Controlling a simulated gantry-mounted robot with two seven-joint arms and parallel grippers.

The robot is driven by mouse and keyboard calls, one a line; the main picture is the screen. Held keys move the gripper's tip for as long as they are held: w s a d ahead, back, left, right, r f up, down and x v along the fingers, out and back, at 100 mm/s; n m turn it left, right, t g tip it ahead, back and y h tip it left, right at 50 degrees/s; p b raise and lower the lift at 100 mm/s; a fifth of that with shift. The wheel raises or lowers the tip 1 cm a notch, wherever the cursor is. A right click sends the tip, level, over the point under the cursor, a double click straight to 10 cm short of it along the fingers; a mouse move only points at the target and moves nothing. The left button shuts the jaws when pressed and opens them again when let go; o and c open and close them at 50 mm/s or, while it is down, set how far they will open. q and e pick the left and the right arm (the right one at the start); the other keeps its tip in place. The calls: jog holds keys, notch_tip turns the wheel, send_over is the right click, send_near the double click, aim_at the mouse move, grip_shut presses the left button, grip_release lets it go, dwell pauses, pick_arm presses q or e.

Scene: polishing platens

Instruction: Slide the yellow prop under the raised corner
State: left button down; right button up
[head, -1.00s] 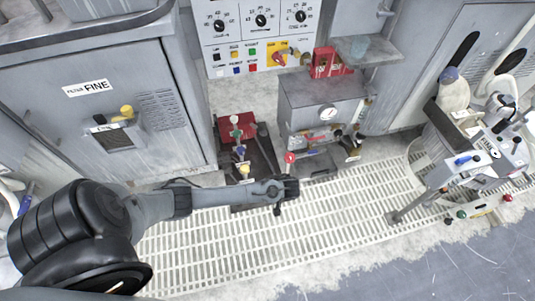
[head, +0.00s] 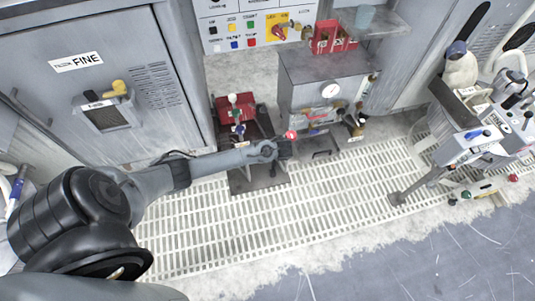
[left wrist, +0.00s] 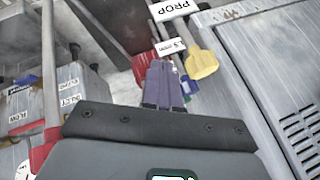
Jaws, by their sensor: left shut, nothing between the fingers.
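A yellow knob-like piece on a grey shaft (left wrist: 202,63) shows in the left wrist view, just right of my finger tips. A white tag reading PROP (left wrist: 173,9) is above it. In the head view I cannot make this piece out; my arm covers that spot. My left gripper (head: 284,150) is shut and empty, over the front of the dark red lever unit (head: 262,122). In the left wrist view its fingers (left wrist: 164,86) are together, apart from or barely beside the yellow piece; I cannot tell which. I cannot make out a raised corner. My right gripper is out of view.
The grey FINE cabinet (head: 77,62) stands at the left. The slatted floor grating (head: 270,225) is open in front.

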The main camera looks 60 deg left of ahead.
pick_arm(q)
jog(key=shift+s+a+r+b, duration=0.1)
jog(key=shift+s+a+b, duration=0.25)
jog(key=shift+s+a, duration=0.75)
jog(key=shift+w, duration=0.1)
jog(key=s+a+p, duration=0.2)
jog(key=s+p, duration=0.4)
jog(key=p, duration=0.1)
jog(key=shift+s, duration=0.15)
